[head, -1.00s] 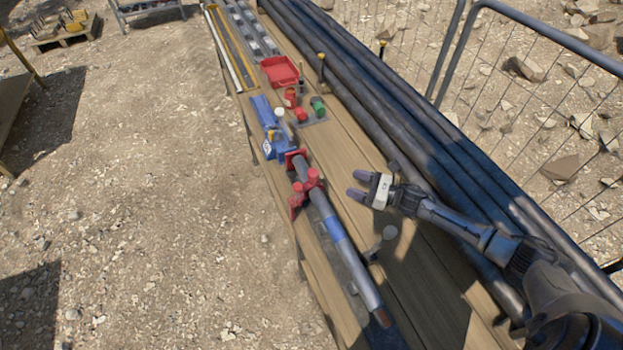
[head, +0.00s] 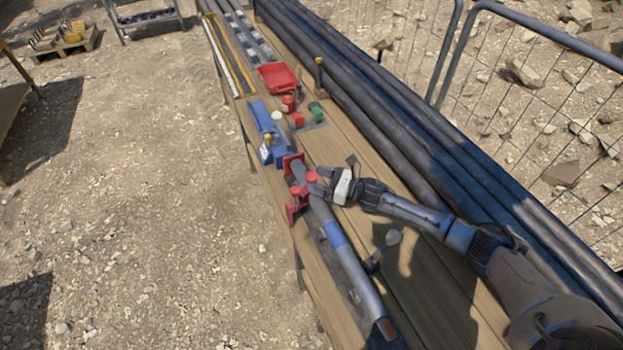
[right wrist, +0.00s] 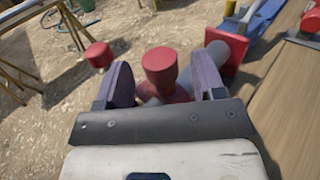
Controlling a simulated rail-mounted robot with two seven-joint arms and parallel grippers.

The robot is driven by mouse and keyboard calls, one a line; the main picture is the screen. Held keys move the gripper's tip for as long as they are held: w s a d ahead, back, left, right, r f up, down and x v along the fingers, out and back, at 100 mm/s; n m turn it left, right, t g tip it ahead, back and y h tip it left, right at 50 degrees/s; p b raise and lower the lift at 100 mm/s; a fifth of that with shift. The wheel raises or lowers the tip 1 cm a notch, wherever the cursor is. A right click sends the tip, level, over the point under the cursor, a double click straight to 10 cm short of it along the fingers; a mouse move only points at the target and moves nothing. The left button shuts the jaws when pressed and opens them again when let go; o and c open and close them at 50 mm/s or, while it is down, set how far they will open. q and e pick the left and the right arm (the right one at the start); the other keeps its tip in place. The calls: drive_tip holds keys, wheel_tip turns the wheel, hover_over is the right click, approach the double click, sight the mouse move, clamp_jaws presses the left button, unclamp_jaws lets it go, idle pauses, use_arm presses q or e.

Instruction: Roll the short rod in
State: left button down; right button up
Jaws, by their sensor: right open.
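A grey rod with a blue band (head: 350,262) lies along the bench, its far part in a red clamp (head: 294,208). I cannot tell whether this is the short rod. The clamp has round red knobs; one knob (right wrist: 160,68) stands upright between my right fingers in the right wrist view, and another knob (right wrist: 98,55) is further left. My right gripper (head: 318,181) is open at the clamp, with a finger on either side of the knob; it also shows in the right wrist view (right wrist: 164,84). Contact with the knob cannot be told. My left gripper is out of view.
A blue tool (head: 268,128) lies beyond the clamp, beside red and green pieces (head: 299,118). A red tray (head: 278,77) is further back. Long dark pipes (head: 400,135) run along the bench's right side, by a wire fence (head: 530,90). Planks between clamp and pipes are mostly clear.

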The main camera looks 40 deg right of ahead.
drive_tip(key=shift+x, duration=1.25)
